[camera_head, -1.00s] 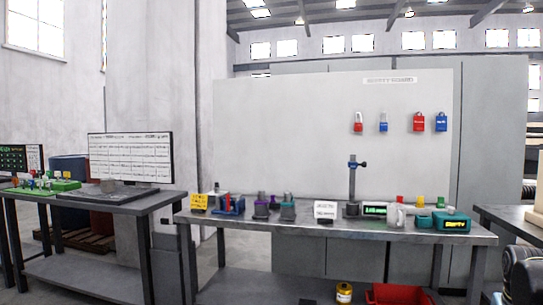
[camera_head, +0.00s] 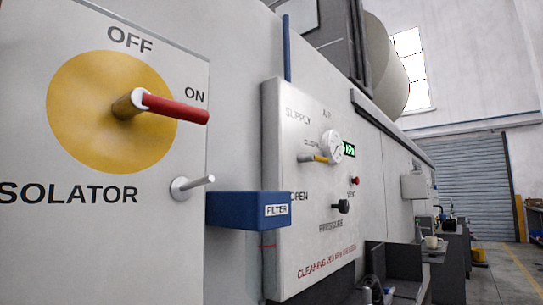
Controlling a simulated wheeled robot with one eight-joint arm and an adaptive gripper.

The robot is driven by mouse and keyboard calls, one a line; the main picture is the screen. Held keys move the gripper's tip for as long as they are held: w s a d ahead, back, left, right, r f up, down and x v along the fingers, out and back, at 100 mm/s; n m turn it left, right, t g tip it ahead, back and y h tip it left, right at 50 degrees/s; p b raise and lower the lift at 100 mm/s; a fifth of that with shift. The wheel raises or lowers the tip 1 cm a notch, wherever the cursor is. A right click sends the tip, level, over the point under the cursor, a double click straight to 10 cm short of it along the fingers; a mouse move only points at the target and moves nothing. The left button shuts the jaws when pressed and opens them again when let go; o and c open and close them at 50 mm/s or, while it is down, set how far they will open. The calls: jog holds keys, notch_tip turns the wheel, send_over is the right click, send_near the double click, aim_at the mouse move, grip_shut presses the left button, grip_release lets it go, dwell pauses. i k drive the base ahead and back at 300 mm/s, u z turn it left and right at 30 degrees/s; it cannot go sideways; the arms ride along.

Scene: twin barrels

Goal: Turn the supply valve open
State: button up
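The supply valve's lever (camera_head: 313,158) appears to be the small yellow and grey handle on the white air panel (camera_head: 290,240). It lies roughly level, between the word SUPPLY above and the word OPEN below. At this distance I cannot tell its exact setting. A round white gauge (camera_head: 332,146) and a green-lit display (camera_head: 349,150) sit to its right; the reading is too small to be sure of. My gripper is not in view.
The isolator panel (camera_head: 100,240) is close at left, with a red handle (camera_head: 178,108) pointing right below ON. A blue filter box (camera_head: 245,210) juts out before the air panel. A black knob (camera_head: 341,206) is lower on it. Open floor (camera_head: 505,280) shows at right.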

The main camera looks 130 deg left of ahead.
aim_at(310, 158)
jog(key=u, duration=4.3)
jog(key=k, duration=0.65)
jog(key=u, duration=0.1)
jog(key=i, duration=1.05)
jog(key=z, duration=0.25)
